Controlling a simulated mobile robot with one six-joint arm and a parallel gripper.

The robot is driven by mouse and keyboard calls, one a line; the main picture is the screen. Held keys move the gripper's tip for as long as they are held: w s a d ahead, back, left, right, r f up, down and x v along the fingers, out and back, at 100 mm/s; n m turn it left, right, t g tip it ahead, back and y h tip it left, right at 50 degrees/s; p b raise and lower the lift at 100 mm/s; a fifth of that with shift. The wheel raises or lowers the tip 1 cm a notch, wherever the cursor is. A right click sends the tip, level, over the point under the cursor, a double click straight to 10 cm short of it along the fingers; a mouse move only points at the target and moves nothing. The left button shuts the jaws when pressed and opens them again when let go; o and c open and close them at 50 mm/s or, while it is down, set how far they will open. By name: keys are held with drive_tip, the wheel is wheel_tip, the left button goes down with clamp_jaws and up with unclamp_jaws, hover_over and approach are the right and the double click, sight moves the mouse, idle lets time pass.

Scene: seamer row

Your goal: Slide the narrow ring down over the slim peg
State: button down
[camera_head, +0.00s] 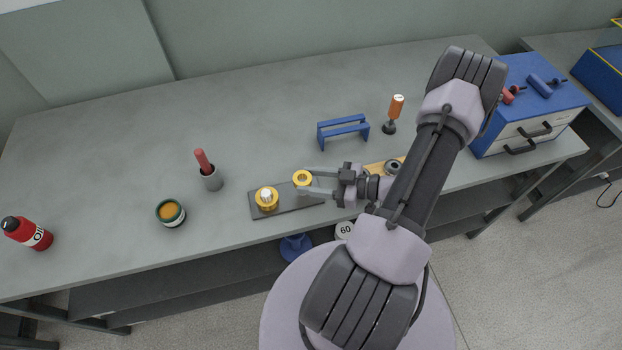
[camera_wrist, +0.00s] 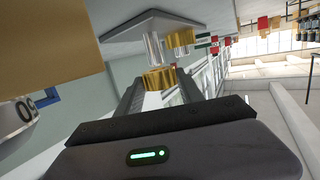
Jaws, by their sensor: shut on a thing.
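My gripper (camera_head: 303,182) is shut on a small yellow ring, the narrow ring (camera_head: 302,176), held above the right part of a dark base plate (camera_head: 287,205). In the wrist view the narrow ring (camera_wrist: 159,79) is between the fingers, off the bare silver slim peg (camera_wrist: 153,48) and close to its free end. The plate (camera_wrist: 140,28) is tilted in that view. The slim peg is hidden in the head view. A second, larger yellow ring (camera_head: 262,205) sits around another pale peg (camera_head: 266,195) at the plate's left; this ring also shows in the wrist view (camera_wrist: 180,38).
A green-rimmed tin (camera_head: 171,221) and a grey cup with a red handle (camera_head: 211,180) stand to the left. A blue stand (camera_head: 343,133) and an orange-handled tool (camera_head: 396,106) are behind. A blue drawer cabinet (camera_head: 525,110) stands at right. The rear-left table is clear.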

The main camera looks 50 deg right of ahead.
drive_tip(key=shift+f+b, duration=0.5)
drive_tip(key=shift+f, duration=0.4)
drive_tip(key=c, duration=0.7)
unclamp_jaws()
drive_tip(key=shift+o, duration=0.2)
drive_tip(key=p+v, duration=0.2)
drive_tip(key=v, duration=1.5)
drive_tip(key=shift+s+d+r+p, duration=0.1)
drive_tip(key=shift+s+r+p, duration=0.1)
drive_tip(key=shift+p, duration=0.2)
